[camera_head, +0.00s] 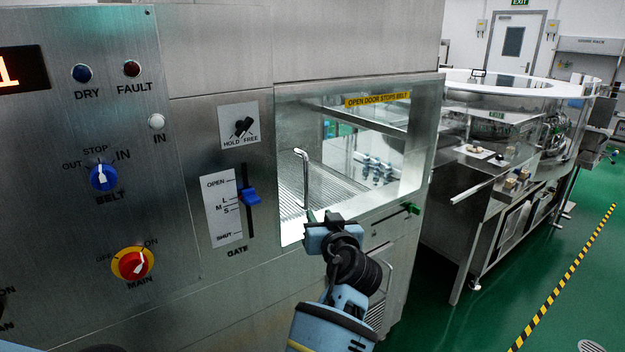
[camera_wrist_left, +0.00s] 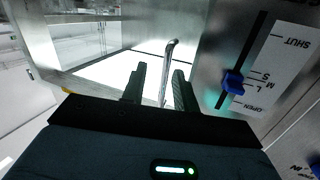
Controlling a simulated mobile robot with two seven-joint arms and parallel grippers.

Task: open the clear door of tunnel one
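The clear door (camera_head: 345,190) of the machine stands in the steel front under a yellow label (camera_head: 378,99) reading "OPEN DOOR STOPS BELT". It looks closed. Its bent metal bar handle (camera_head: 304,180) is upright near the door's left edge. My left gripper (camera_head: 322,217) is at the lower end of the handle in the head view. In the left wrist view the handle (camera_wrist_left: 168,70) shows between the two dark fingers of my left gripper (camera_wrist_left: 159,75), with gaps beside it. The fingers are open; contact cannot be told. My right gripper is out of view.
Left of the door are a blue gate slider (camera_head: 250,196), a hold/free knob (camera_head: 241,126), a belt knob (camera_head: 103,177) and a red-yellow main switch (camera_head: 133,264). A green-ended part (camera_head: 411,208) sticks out at right. Green floor (camera_head: 510,275) lies clear beyond, before a round steel machine (camera_head: 520,130).

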